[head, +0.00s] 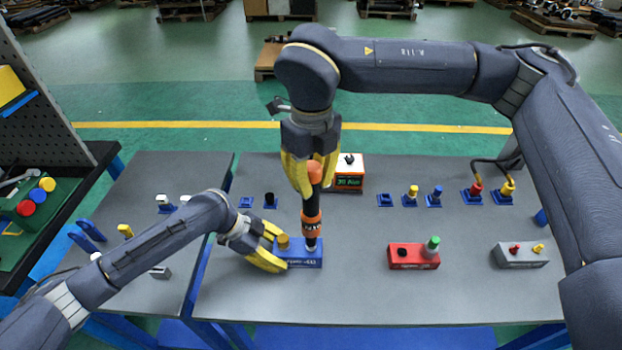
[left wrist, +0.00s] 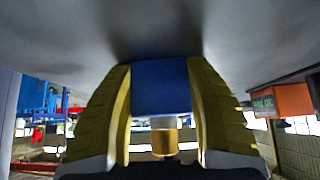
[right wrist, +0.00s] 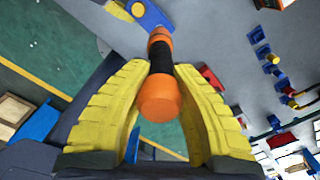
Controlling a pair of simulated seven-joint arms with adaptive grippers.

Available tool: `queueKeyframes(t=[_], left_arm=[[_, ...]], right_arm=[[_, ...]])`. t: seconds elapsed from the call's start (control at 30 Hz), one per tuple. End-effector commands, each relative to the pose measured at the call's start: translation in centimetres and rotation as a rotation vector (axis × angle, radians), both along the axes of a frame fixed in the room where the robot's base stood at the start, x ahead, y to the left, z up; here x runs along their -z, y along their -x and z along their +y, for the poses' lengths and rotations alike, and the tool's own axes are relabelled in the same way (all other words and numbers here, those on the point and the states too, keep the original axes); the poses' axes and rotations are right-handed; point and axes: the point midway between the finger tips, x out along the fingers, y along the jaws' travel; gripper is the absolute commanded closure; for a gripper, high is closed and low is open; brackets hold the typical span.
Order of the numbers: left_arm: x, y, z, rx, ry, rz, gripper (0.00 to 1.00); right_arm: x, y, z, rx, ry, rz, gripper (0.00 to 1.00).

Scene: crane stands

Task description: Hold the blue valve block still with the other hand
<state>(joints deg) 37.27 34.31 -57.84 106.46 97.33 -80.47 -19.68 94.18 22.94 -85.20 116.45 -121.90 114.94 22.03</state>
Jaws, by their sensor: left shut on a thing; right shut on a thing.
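The blue valve block (head: 308,261) sits on the grey bench, near its front edge, with a brass-coloured fitting (head: 283,242) on top at its left. My left gripper (head: 277,253) is shut on the block's left end; in the left wrist view the blue block (left wrist: 160,88) is between both yellow fingers. My right gripper (head: 314,184) is shut on an orange and black power driver (head: 311,226), held upright over the block's right part. The driver's lower end meets the block's top; exact contact is hard to tell. The driver (right wrist: 160,100) also shows in the right wrist view.
A red block (head: 405,262) with a green cap and a grey block (head: 522,262) stand to the right. Small blue holders with coloured fittings (head: 411,194) line the back. An orange and white box (head: 348,180) with a display stands behind the driver. The front right of the bench is clear.

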Motion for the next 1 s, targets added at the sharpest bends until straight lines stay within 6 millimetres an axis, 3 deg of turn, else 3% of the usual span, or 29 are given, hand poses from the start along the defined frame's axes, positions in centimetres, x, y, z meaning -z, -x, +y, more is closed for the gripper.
queueKeyframes(t=[1.0], left_arm=[[0.1, 0.1, 0.0, 0.001, -0.001, 0.003, 0.89]], right_arm=[[1.3, 0.0, 0.0, 0.0, -0.001, -0.002, 1.0]])
